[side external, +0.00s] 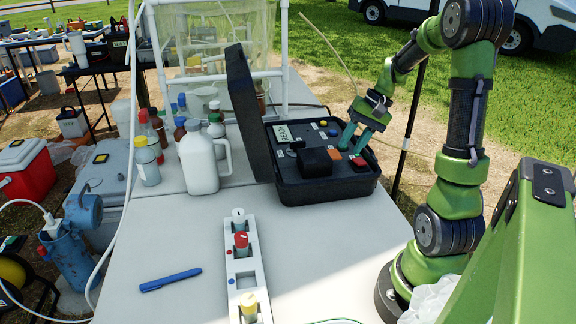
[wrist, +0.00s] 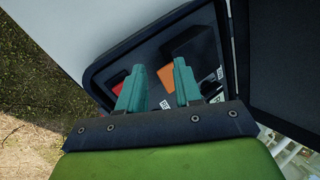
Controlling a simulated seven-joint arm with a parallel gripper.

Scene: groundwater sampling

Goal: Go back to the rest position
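My gripper (side external: 356,137) is over the right side of an open black instrument case (side external: 325,187) on the white table. Its two teal fingers are apart with nothing visible between them. In the wrist view my gripper (wrist: 158,85) points at the case panel (wrist: 150,55). An orange button (wrist: 167,76) shows between the fingers, and a red button (wrist: 118,87) is beside the left finger. Whether a fingertip touches the panel I cannot tell. In the side view the case has a small display reading READY (side external: 283,134) and a raised black block (side external: 314,161).
The case lid (side external: 247,110) stands upright at its left. A white jug (side external: 202,160) and several bottles stand left of it. A white rack (side external: 243,270) with capped vials and a blue pen (side external: 170,280) lie in front. A dark pole (side external: 408,130) stands near my arm.

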